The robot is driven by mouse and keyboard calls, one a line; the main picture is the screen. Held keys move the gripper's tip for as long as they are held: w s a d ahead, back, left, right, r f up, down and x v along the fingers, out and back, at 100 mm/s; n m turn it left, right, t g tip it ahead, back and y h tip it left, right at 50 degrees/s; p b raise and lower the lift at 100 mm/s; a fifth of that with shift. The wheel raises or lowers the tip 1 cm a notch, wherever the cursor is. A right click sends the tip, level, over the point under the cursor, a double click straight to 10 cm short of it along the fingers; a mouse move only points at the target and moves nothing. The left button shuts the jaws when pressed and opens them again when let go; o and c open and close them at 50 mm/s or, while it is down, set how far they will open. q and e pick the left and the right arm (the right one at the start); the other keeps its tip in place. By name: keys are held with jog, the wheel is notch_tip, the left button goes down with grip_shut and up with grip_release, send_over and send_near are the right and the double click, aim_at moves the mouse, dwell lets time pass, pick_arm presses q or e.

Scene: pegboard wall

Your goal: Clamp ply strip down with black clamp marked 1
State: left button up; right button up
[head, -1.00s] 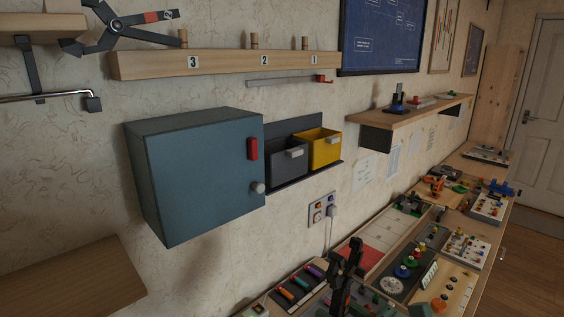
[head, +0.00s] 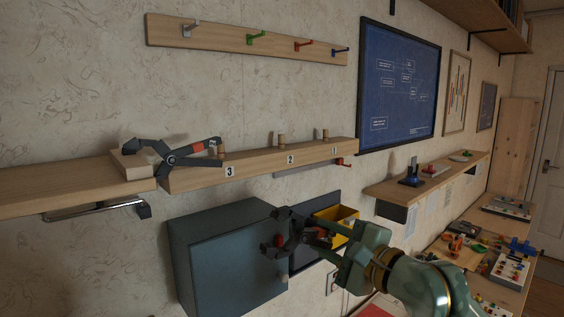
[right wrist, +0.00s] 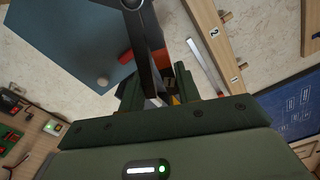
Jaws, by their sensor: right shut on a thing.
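My right gripper (head: 326,243) is shut on a black clamp (head: 292,228), held in the air in front of the blue-grey cabinet. The held clamp also shows, cut off by the top edge, in the right wrist view (right wrist: 150,42), between the fingers of the gripper (right wrist: 158,90). Its number is not readable. Another black clamp (head: 175,157) with a red band lies at the left end of the numbered rail. Its jaws are around or beside a pale wood piece (head: 133,166), probably the ply strip, on the left shelf. My left gripper is out of view.
The numbered rail (head: 262,166) carries short upright pegs above labels 3, 2 and 1. The cabinet (head: 215,262) and a yellow bin (head: 340,214) are below it. A hook rail (head: 225,37) is above. The wall between the two rails is clear.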

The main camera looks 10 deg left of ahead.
jog(key=w+a+r+n+p, duration=0.1)
jog(key=a+r+n+p, duration=0.15)
jog(key=a+r, duration=0.4)
jog(key=a+r+n+p, duration=0.2)
jog(key=a+r+n, duration=0.1)
jog(key=r, duration=0.6)
jog(key=s+a+b, duration=0.5)
jog(key=s+b, duration=0.2)
jog(key=b, duration=0.3)
jog(key=shift+s+a+b, duration=0.15)
jog(key=shift+a+b, duration=0.2)
jog(key=shift+b, duration=0.05)
jog(key=shift+r+m, duration=0.15)
jog(key=shift+m, duration=0.1)
jog(key=o, duration=0.8)
jog(key=shift+c, duration=0.2)
